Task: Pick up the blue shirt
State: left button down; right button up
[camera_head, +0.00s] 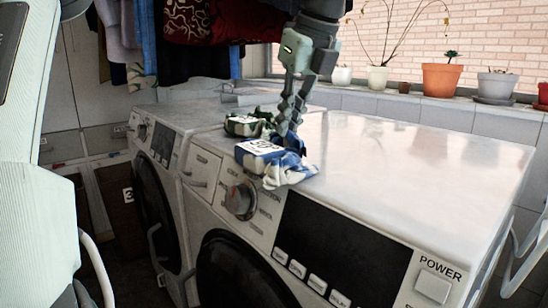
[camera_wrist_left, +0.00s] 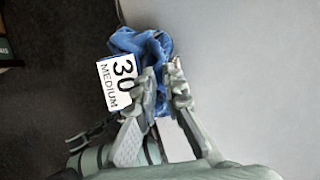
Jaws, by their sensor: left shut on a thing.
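The blue shirt (camera_head: 282,168) is a crumpled blue and white bundle with a white label on top. It rests at the front left of the near washing machine's top in the head view. In the left wrist view the blue shirt (camera_wrist_left: 152,45) shows its label, reading "30 MEDIUM". My left gripper (camera_head: 287,132) reaches down from above and is shut on the shirt's back part. In the left wrist view the fingertips of my left gripper (camera_wrist_left: 163,78) are against the blue cloth. My right gripper is not in view.
A green and white folded cloth (camera_head: 243,125) with a label lies just behind and left of the shirt. The near machine's top (camera_head: 420,160) is clear to the right. Potted plants (camera_head: 442,79) stand on the ledge behind. Clothes (camera_head: 190,22) hang at the upper left.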

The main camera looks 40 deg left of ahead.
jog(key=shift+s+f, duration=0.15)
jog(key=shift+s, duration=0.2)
pick_arm(q)
jog(key=shift+r, duration=0.1)
